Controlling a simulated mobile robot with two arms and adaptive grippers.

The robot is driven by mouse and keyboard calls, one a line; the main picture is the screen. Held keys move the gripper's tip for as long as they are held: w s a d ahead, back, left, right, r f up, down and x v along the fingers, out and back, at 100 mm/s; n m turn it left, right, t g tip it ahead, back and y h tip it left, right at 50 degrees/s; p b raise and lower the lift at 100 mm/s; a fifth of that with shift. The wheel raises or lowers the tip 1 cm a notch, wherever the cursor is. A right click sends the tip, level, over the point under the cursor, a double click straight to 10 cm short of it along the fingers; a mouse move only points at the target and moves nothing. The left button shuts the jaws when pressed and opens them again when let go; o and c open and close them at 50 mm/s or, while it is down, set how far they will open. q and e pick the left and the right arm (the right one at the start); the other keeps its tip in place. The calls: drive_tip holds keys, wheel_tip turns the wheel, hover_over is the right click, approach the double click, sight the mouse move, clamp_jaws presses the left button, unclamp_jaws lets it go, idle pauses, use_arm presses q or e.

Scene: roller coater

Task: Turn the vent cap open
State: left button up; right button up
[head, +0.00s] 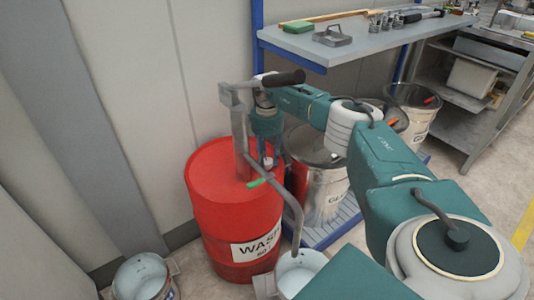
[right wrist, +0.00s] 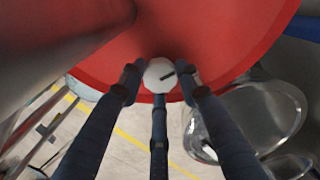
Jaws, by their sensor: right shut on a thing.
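The vent cap (right wrist: 158,74) is a round white cap with a dark mark on top, on the lid of the red drum (right wrist: 225,30). The red drum (head: 215,200) stands upright against the wall in the head view, with a "WAS..." label. My right gripper (head: 269,162) points down over the right part of the lid, beside the grey pump pipe. In the right wrist view its dark fingers (right wrist: 160,80) are shut on the cap, around its sides. In the head view the fingers mostly hide the cap. My left gripper is in neither view.
A grey hand pump (head: 240,125) with a black handle rises from the drum; its spout bends over a white bucket (head: 298,270). Another bucket (head: 143,278) stands at the lower left.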

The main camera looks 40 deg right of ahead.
drive_tip(key=shift+n, duration=0.4)
idle(0.3)
